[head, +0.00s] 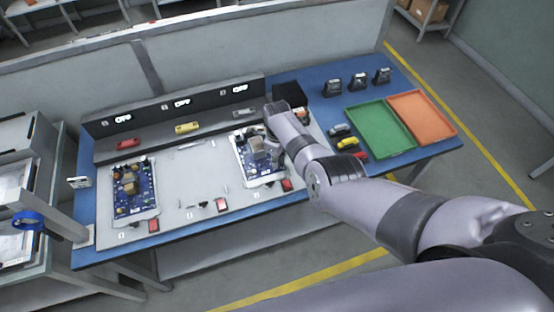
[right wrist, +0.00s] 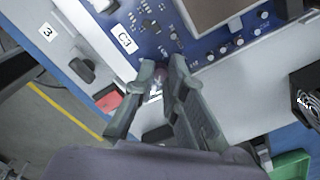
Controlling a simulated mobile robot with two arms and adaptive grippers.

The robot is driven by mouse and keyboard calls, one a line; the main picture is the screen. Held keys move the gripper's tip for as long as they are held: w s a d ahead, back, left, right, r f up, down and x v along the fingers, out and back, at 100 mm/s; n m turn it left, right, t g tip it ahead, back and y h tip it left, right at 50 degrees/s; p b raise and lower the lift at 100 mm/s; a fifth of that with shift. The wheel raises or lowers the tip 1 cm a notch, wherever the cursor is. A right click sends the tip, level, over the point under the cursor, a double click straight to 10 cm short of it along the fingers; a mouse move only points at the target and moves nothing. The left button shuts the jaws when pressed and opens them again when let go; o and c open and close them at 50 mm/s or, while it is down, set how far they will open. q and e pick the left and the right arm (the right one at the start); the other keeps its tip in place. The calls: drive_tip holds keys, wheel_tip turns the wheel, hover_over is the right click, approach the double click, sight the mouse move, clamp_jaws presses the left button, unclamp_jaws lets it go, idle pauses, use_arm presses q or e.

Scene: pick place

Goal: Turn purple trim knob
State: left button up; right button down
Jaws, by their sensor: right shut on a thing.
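The blue circuit board (head: 243,160) at the third station lies on a light tray on the bench. It also fills the top of the right wrist view (right wrist: 160,30), beside a C3 label. My right gripper (right wrist: 160,76) is over the board's edge, its two fingers closed on a small purple knob (right wrist: 157,88). The knob shows only partly between the fingers. In the head view the right arm reaches in from the lower right, and the knob cannot be made out there. My left gripper is not in view.
Another circuit board (head: 133,188) lies at the left station. A red switch (head: 287,184) is near the third board. Green (head: 380,130) and orange (head: 422,116) trays stand at the right. Small coloured parts (head: 347,142) lie beside the green tray. The middle station has no board.

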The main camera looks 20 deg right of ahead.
drive_tip(key=shift+w+d+r, duration=0.1)
drive_tip(key=shift+w, duration=0.05)
drive_tip(key=c, duration=1.6)
unclamp_jaws()
wheel_tip(320, 180, up, 12)
